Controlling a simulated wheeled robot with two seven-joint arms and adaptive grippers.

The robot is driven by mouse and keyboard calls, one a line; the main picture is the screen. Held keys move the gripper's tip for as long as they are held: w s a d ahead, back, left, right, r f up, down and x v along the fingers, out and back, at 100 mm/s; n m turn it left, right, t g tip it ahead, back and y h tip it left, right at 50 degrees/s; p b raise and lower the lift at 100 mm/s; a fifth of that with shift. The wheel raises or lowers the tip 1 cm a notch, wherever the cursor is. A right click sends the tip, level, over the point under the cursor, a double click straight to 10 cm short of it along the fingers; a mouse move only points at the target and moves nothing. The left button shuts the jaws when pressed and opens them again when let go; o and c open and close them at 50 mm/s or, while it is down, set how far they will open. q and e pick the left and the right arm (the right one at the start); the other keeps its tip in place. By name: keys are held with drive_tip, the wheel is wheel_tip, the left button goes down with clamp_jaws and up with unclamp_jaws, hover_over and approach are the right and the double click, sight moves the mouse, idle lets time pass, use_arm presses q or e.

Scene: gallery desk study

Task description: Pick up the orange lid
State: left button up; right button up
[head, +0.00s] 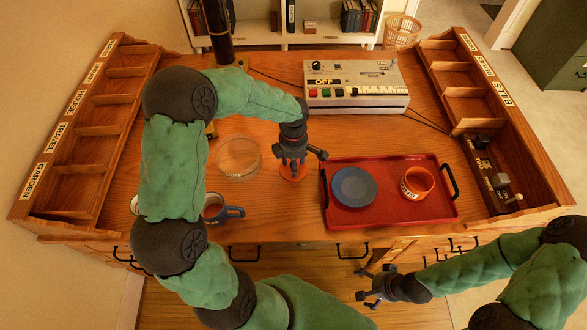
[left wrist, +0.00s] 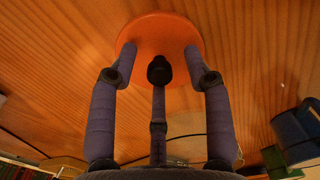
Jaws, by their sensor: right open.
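The orange lid (head: 293,174) lies on the wooden desk, left of the red tray, and is partly hidden under my left gripper (head: 293,158) in the head view. In the left wrist view the round orange lid (left wrist: 160,28) lies directly beyond the fingers of my left gripper (left wrist: 160,60). Those fingers are spread apart over the lid, with nothing visible held between them. I cannot tell whether the fingertips touch it. My right gripper (head: 368,286) is open and empty in front of the desk's front edge.
The red tray (head: 390,212) holds a blue plate (head: 354,187) and an orange ring-shaped item (head: 417,182). A clear round dish (head: 238,157) and a blue mug (head: 217,211) stand left of the lid. A control box (head: 355,90) is behind; shelved organisers line both sides.

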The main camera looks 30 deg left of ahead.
use_arm(q)
clamp_jaws()
